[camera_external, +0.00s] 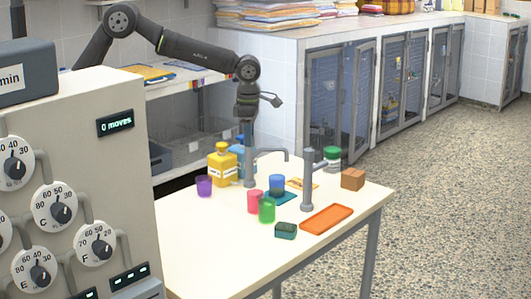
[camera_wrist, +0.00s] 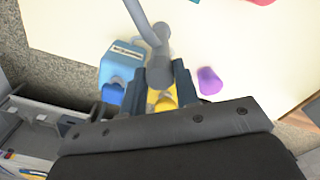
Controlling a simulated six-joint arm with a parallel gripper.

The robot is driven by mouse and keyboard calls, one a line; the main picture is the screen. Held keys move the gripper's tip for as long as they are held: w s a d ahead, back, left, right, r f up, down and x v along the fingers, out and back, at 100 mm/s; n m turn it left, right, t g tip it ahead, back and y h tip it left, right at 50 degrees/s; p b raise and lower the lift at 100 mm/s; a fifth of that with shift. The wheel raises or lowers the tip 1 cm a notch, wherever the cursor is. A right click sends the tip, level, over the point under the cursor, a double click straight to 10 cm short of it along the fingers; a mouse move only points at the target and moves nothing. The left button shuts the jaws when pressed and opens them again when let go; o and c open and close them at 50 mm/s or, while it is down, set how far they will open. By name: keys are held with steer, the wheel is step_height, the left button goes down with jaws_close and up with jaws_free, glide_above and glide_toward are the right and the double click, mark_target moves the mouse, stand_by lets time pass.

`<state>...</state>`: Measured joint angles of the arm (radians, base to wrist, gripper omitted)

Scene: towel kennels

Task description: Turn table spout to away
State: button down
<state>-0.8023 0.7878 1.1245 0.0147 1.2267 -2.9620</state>
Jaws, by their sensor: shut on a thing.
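The table spout is a grey post (camera_external: 249,172) standing on the cream table, with a thin arm reaching right from its top and bending down at the end. In the wrist view its arm (camera_wrist: 136,16) runs up and to the left, away from me. My gripper (camera_external: 247,128) points straight down over the post. In the wrist view my gripper (camera_wrist: 162,82) is shut on the top of the post, one finger on each side. A second grey spout post (camera_external: 308,185) stands further right, apart from my gripper.
A yellow bottle (camera_external: 222,166) and a blue bottle (camera_wrist: 121,66) stand close to the held post. A purple cup (camera_external: 204,187) is nearby. Pink (camera_external: 254,201), green (camera_external: 267,211) and blue (camera_external: 277,184) cups stand between the posts. An orange tray (camera_external: 327,218) lies right. The table's front left is clear.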

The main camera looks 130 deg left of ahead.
stand_by(0.4)
steer(key=c, duration=1.1)
jaws_free()
steer(key=shift+r, duration=0.1)
step_height(320, 180, up, 17)
steer(key=shift+r, duration=0.15)
steer(key=shift+d, duration=0.1)
